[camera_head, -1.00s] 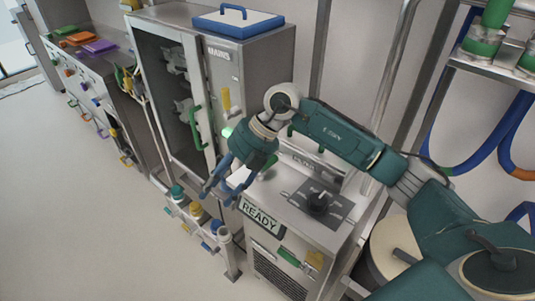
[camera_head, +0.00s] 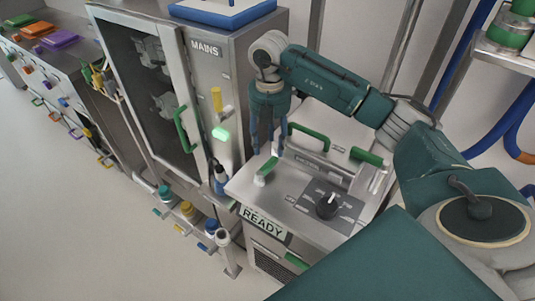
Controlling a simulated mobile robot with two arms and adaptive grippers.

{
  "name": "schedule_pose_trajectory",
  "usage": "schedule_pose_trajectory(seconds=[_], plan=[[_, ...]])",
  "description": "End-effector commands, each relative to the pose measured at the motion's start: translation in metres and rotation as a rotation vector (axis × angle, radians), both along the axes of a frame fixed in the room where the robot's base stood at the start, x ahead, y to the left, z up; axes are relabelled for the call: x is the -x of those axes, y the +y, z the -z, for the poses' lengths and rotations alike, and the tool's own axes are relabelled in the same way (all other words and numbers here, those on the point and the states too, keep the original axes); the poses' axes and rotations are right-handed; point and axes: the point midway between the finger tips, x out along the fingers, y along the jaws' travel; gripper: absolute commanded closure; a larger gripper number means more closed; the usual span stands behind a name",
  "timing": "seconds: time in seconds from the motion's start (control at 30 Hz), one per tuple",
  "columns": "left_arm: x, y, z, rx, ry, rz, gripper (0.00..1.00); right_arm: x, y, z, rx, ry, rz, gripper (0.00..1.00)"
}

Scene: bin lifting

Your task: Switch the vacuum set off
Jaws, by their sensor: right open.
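A steel unit with a READY sign (camera_head: 264,225) on its front edge stands at lower middle; I take it for the vacuum set. Its top bears a small green-tipped lever (camera_head: 265,172), tilted up to the right, and a black rotary knob (camera_head: 327,205) with a white pointer mark on a dark labelled plate. My right gripper (camera_head: 268,148) points down, open and empty, with its blue fingers just above and behind the lever. I cannot tell whether they touch it. My left gripper is not in view.
A steel cabinet marked MAINS (camera_head: 205,48) stands at left behind the unit, with a yellow lever (camera_head: 217,98) and a green lamp (camera_head: 220,134). A green handle (camera_head: 308,132) rises at the unit's back. Colored valves (camera_head: 187,210) sit low at left. The floor at left is clear.

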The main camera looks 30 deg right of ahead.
Motion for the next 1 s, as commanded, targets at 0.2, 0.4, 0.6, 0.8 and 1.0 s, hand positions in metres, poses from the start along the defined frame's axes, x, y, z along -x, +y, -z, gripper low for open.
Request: schedule_pose_trajectory(seconds=[0.2,0.4,0.6,0.8,1.0], plan=[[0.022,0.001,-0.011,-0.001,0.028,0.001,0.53,0.001,0.001,0.039,-0.001,0.003,-0.002,0.54],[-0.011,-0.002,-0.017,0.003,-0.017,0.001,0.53,0.0,0.001,0.061,-0.001,-0.001,-0.002,0.54],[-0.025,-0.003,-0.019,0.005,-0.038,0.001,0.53,0.0,0.001,0.066,-0.001,-0.001,-0.003,0.54],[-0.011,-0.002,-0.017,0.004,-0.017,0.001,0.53,0.0,0.001,0.066,-0.002,-0.002,-0.003,0.64],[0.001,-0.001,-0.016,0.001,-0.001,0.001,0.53,0.0,0.001,0.066,-0.002,-0.002,-0.003,1.0]])
